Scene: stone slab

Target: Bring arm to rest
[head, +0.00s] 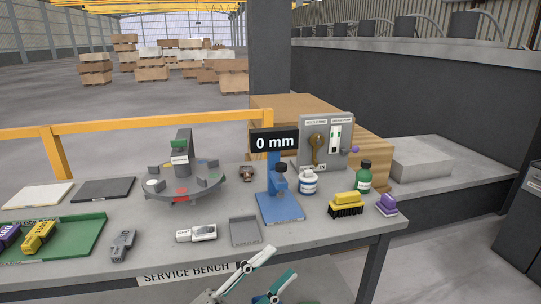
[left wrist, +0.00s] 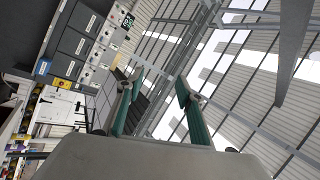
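My left gripper (head: 281,262) is at the bottom middle of the head view, in front of the service bench (head: 335,236). Its pale fingers with teal pads point up and to the right. In the left wrist view the two fingers (left wrist: 160,84) stand apart with nothing between them, so it is open and empty. Past them that view shows the hall's roof beams and wall. The rest of the left arm is mostly cut off by the lower edge of the head view. My right gripper cannot be made out in either view.
The bench holds a grey tray (head: 245,232), a blue stand (head: 280,207) with a "0 mm" display, a white device (head: 196,233), a green tray (head: 82,240), a yellow brush (head: 346,204) and a green bottle (head: 364,180). The bench's front edge lies close to the left gripper.

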